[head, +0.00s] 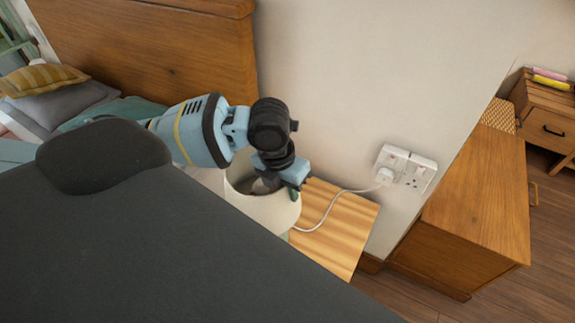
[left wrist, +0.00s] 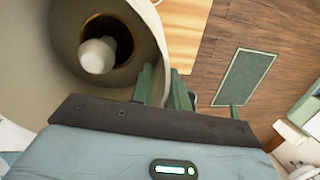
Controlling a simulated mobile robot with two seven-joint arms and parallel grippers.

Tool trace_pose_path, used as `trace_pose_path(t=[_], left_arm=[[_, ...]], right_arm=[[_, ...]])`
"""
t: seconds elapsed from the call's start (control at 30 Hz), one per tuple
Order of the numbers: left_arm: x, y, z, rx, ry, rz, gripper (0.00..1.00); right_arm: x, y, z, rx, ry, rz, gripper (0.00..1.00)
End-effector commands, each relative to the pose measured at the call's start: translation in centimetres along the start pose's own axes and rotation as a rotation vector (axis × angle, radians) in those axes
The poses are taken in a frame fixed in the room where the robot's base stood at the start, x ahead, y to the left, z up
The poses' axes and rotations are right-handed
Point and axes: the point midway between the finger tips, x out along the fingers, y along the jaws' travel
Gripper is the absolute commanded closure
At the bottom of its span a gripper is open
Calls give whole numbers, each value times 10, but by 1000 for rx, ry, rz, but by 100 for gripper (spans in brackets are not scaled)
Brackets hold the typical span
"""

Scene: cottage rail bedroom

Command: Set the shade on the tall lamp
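The cream lampshade (head: 262,212) is at the centre of the head view, above a light wooden bedside surface. In the left wrist view the shade (left wrist: 60,85) fills the upper left, and I look into it. A pale rounded bulb (left wrist: 97,56) of the lamp shows within a dark round opening inside it. My left gripper (head: 292,190) is at the shade's right rim. In the left wrist view its green fingers (left wrist: 167,88) are close together with the shade's wall between them. The lamp's stem and base are hidden, so I cannot tell whether the shade is seated. My right gripper is out of view.
The striped wooden bedside top (head: 340,225) carries a white cable to a wall socket (head: 404,170). A wooden cabinet (head: 480,195) stands at right. The bed's headboard (head: 150,50) and pillows (head: 45,95) are at left. My own dark body covers the lower left.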

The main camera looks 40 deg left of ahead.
Motion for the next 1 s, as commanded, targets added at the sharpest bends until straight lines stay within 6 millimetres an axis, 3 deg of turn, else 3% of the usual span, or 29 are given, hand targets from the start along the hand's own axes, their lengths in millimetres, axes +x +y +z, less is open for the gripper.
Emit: trace_pose_path(t=[0.1,0.4,0.8,1.0], left_arm=[[0,0,0,0,0,0,71],[0,0,0,0,0,0,71],[-59,0,1,1,-5,0,71],[-76,0,0,0,-2,0,71]], right_arm=[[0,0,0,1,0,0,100],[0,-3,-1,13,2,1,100],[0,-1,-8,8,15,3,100],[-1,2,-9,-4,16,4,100]])
